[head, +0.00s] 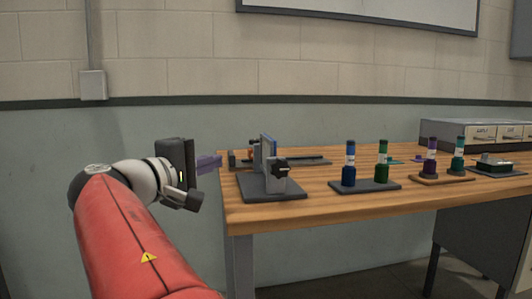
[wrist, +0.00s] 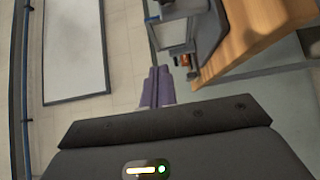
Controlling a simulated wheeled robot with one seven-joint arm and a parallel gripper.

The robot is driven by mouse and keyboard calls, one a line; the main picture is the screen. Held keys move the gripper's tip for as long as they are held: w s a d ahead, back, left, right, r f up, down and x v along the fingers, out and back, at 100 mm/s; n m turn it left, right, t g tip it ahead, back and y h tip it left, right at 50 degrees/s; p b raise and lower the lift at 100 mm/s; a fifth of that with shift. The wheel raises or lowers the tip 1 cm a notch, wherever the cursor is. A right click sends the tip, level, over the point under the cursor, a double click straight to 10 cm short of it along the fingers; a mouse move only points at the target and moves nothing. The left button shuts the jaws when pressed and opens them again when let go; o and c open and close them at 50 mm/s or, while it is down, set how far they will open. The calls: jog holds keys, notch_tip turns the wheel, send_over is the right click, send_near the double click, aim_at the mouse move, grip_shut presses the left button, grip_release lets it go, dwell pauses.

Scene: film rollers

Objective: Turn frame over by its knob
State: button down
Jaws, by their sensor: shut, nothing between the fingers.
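The frame (head: 269,152) is a thin upright panel with a blue edge, held by a grey stand on a dark base plate (head: 270,189) at the table's left end. Its black knob (head: 281,169) sits on the side facing right and toward me. My gripper (head: 209,163) is left of the frame, off the table's left edge and apart from it. Its purple fingers are shut with nothing between them. The wrist view shows the closed fingertips (wrist: 158,76) below the frame's stand (wrist: 174,34); I cannot make out the knob there.
The wooden table (head: 320,196) extends to the right. Bottles stand on a dark tray (head: 365,187) and a wooden tray (head: 442,180) right of the stand. A dark rail (head: 300,162) lies behind it. A grey drawer box (head: 470,134) is at the back right. Free room lies left of the table.

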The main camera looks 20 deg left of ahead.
jog(key=x, duration=0.5)
jog(key=p+x, duration=0.1)
jog(key=x, duration=0.4)
jog(key=shift+d, duration=0.25)
jog(key=shift+w+d+b, duration=0.2)
jog(key=shift+w+d, duration=0.1)
jog(key=shift+d, duration=0.2)
jog(key=shift+w+d+b, duration=0.15)
jog(key=shift+w+d, duration=0.1)
jog(key=shift+d, duration=0.3)
jog(key=shift+w+d, duration=0.3)
jog(key=shift+d, duration=0.15)
jog(key=shift+r, duration=0.1)
jog(key=shift+d+r+g+p, duration=0.1)
jog(key=shift+g+p, duration=0.2)
jog(key=shift+p, duration=0.1)
